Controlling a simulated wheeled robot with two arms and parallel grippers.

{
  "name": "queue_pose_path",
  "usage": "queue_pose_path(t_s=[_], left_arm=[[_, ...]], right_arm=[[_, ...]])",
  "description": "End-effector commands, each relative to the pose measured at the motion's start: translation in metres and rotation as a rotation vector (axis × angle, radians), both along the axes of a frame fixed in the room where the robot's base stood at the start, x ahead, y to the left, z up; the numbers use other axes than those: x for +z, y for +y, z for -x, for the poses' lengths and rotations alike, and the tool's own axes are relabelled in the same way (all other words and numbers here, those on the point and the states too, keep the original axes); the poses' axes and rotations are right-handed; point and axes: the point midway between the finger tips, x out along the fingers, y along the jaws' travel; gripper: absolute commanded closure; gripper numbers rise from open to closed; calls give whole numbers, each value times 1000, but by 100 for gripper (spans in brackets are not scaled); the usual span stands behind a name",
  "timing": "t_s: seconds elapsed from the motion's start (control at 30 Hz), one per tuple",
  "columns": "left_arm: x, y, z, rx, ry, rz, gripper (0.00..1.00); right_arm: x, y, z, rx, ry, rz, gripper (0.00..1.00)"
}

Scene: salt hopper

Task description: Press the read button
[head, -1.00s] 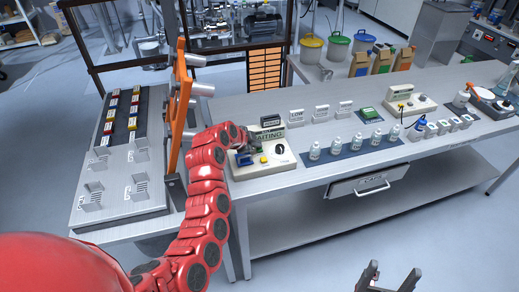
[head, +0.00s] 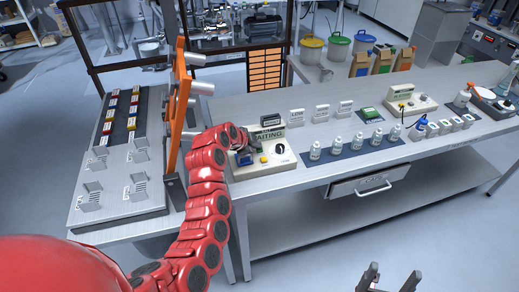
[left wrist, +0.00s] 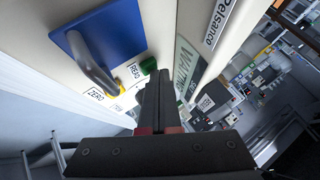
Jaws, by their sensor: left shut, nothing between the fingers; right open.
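The cream salt meter (head: 262,166) stands at the left end of the long bench, and its display (head: 267,136) reads WAITING. In the left wrist view, the green button (left wrist: 148,66) is beside a READ label, and a yellow button (left wrist: 119,86) is by a ZERO label. A blue pad (left wrist: 100,42) with a grey metal rod lies beside them. My left gripper (left wrist: 157,78) is shut and empty, its tips right by the green button; I cannot tell whether they touch it. It also shows over the meter in the head view (head: 246,151). My right gripper (head: 390,279) is open and empty in front of the bench.
An orange upright frame (head: 181,110) stands just left of my left arm. Several bottles stand on a dark blue mat (head: 334,157) right of the meter. Labelled LOW holders (head: 296,116) stand behind them. Another cream device (head: 411,104) is farther right.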

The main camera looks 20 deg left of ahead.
Motion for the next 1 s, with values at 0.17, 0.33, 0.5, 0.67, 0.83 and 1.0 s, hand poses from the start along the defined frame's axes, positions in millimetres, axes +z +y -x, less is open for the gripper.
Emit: queue_pose_path(t_s=[0.17, 0.33, 0.5, 0.67, 0.83, 1.0], left_arm=[[-3, 0, 0, -1, 1, 0, 100], [-3, 0, 0, -1, 1, 0, 100], [-3, 0, 0, -1, 2, 0, 100], [-2, 0, 0, 0, 1, 0, 100], [6, 0, 0, 0, 0, -1, 100], [15, 0, 0, -1, 2, -1, 100]], right_arm=[[-3, 0, 0, 0, 0, 0, 22], [-4, 0, 0, 0, 0, 0, 22], [-4, 0, 0, 0, 0, 0, 22], [-5, 0, 0, 0, 0, 0, 22], [-7, 0, 0, 0, 0, 0, 22], [-10, 0, 0, 0, 0, 0, 22]])
